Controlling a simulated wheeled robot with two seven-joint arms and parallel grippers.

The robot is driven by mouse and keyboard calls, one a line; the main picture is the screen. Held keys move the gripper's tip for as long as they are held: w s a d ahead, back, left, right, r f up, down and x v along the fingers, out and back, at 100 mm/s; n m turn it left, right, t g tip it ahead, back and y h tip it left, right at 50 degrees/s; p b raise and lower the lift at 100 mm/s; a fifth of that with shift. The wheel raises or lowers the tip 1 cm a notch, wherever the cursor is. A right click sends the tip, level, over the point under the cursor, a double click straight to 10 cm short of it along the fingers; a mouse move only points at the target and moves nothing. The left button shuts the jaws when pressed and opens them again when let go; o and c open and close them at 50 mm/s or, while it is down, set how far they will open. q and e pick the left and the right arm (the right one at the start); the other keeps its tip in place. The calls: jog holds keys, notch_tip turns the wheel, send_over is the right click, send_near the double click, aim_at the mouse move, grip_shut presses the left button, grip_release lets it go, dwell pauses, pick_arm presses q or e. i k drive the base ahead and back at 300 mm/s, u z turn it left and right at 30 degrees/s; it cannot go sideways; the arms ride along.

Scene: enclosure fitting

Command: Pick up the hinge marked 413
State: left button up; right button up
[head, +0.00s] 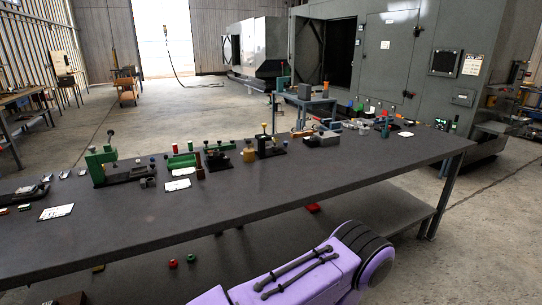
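No marking 413 can be read in the head view, and I cannot tell which piece is the hinge. Small pale metal pieces (64,175) lie at the left back of the long dark table (230,215); they are too small to name. More small grey parts (362,127) lie towards the table's right end, also too small to identify. Neither of my grippers shows in the head view.
The table's front strip is clear. A large grey machine enclosure (390,60) stands behind.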

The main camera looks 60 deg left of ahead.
aim_at(215, 154)
jog(key=z, duration=0.1)
jog(key=i, duration=1.85)
jog(key=u, duration=3.2)
